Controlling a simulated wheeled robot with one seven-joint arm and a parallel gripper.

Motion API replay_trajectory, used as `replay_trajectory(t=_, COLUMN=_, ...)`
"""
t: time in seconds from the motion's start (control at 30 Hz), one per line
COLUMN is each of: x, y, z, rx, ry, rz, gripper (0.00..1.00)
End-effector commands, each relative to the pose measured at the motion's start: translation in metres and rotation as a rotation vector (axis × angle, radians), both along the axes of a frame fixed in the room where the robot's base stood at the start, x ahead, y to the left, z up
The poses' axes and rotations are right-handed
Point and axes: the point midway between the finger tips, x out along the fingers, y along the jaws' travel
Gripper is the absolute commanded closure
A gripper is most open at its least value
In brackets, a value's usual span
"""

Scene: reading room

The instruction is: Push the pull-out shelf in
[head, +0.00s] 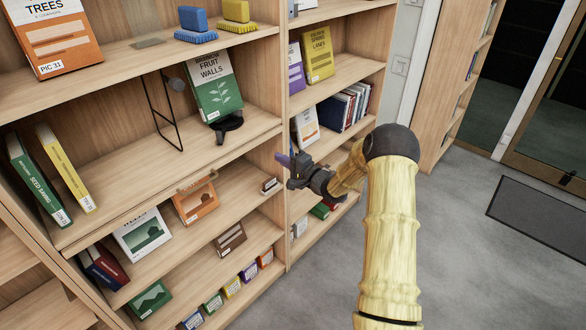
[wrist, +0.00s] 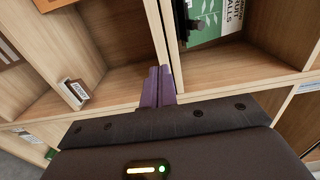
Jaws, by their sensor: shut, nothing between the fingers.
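The pull-out shelf (head: 150,180) is the wooden board at mid height in the left bay of the bookcase. Its front edge (wrist: 158,40) runs up the middle of the wrist view. How far it stands out is hard to tell. My gripper (head: 284,160) is shut and empty, its purple fingers together. They are in front of the bookcase near the right end of the shelf's front edge, beside the upright divider. In the wrist view the fingertips (wrist: 158,85) lie close to that edge; I cannot tell if they touch it.
On the shelf stand a green book (head: 215,85) on a dark stand, a black wire bookend (head: 165,115), and a yellow book (head: 65,168). A small label holder (head: 270,185) sits on the shelf below. Grey floor (head: 460,240) is open at the right.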

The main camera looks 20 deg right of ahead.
Motion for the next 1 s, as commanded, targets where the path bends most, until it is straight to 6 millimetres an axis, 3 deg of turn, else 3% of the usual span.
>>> replay_trajectory(t=0.1, x=-0.02, y=-0.014, z=-0.002, rx=-0.001, ry=0.001, rz=-0.003, gripper=1.0)
replay_trajectory(t=0.3, x=-0.038, y=-0.024, z=-0.001, rx=-0.001, ry=0.001, rz=-0.001, gripper=1.0)
replay_trajectory(t=0.8, x=-0.039, y=-0.022, z=0.0, rx=-0.007, ry=0.002, rz=0.001, gripper=1.0)
replay_trajectory(t=1.0, x=-0.042, y=-0.013, z=0.003, rx=-0.191, ry=0.034, rz=-0.037, gripper=1.0)
